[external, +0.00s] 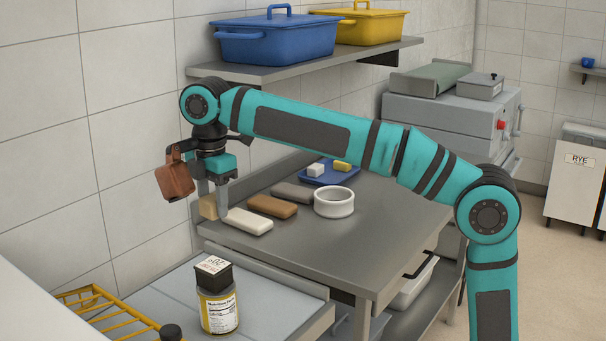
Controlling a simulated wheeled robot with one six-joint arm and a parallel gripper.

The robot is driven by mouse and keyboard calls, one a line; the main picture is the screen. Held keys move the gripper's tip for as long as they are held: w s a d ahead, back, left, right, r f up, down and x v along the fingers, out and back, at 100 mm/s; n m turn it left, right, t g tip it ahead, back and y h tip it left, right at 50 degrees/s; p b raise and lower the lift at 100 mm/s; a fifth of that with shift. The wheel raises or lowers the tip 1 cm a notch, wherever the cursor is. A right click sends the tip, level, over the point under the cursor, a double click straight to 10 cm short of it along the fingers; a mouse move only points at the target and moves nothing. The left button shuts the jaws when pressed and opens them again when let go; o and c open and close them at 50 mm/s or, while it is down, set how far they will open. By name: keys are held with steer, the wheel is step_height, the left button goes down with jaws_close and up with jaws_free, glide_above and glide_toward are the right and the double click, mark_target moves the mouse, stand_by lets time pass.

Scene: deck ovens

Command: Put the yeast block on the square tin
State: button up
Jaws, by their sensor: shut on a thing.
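My gripper (211,193) points down at the left end of the steel worktable. It is shut on a tan block, which I take to be the yeast block (208,207); the fingers hide part of it. Its height above the table is hard to tell. A cream bar (250,221) lies just right of the fingers. I cannot clearly pick out the square tin. A small square dark box with a white printed top (212,265) sits on a yellow-labelled jar (219,313) at the front.
On the worktable (375,235) lie a brown bar (272,206), a grey bar (293,193), a white round dish (334,202) and a blue tray (318,179) with small blocks. A yellow wire rack (105,312) is at front left. A shelf (300,66) with bins hangs above.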

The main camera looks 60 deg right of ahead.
mark_target(213, 265)
steer(key=s+a+r+n, duration=0.1)
steer(key=s+a, duration=0.2)
steer(key=a, duration=0.1)
steer(key=shift+w+a+f, duration=0.1)
steer(key=shift+f, duration=2.3)
steer(key=shift+w+a+f, duration=0.1)
steer(key=shift+f, duration=2.3)
steer(key=o, duration=1)
steer(key=shift+f, duration=0.15)
step_height(213, 265, up, 12)
steer(key=shift+d+r, duration=0.1)
steer(key=shift+r, duration=0.05)
